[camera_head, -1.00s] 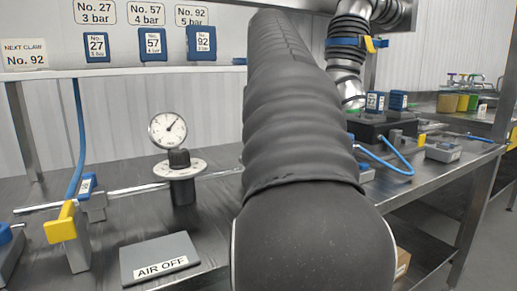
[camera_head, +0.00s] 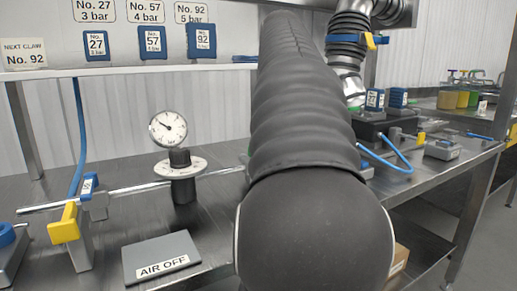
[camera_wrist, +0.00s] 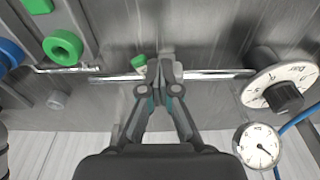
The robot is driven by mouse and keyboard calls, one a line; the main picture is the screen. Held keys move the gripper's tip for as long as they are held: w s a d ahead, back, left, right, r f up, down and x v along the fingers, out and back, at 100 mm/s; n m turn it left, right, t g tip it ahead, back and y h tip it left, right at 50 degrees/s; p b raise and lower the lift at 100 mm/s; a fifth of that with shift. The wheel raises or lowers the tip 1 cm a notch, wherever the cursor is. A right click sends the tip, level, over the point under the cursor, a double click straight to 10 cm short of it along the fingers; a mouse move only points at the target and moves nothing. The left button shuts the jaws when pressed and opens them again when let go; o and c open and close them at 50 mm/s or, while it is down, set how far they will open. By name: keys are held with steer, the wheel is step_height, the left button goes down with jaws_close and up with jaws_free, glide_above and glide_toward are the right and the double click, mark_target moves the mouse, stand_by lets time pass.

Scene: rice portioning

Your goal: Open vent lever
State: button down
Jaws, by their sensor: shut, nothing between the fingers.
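A small green handle (camera_wrist: 138,62), which looks like the vent lever, shows on the metal pipe (camera_wrist: 110,77) in the wrist view. My gripper (camera_wrist: 159,72) is shut and empty, with its fingertips at the pipe just right of the green handle. I cannot tell whether they touch it. In the head view my arm hides the gripper and most of that area. The round pressure gauge (camera_head: 168,129) has its needle pointing up and left; it also shows in the wrist view (camera_wrist: 257,146). The regulator dial (camera_head: 180,166) sits below the gauge.
A yellow lever (camera_head: 65,224) is on the pipe at left, and an AIR OFF plate (camera_head: 162,258) lies in front. Blue No. 27, 57 and 92 blocks (camera_head: 201,41) stand on the shelf.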

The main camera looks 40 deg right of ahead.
steer(key=shift+d, duration=0.1)
steer(key=shift+w+d, duration=0.1)
steer(key=shift+d, duration=1)
steer(key=shift+w+d, duration=0.25)
steer(key=shift+d, duration=0.2)
steer(key=shift+w+d, duration=0.2)
steer(key=shift+d, duration=0.25)
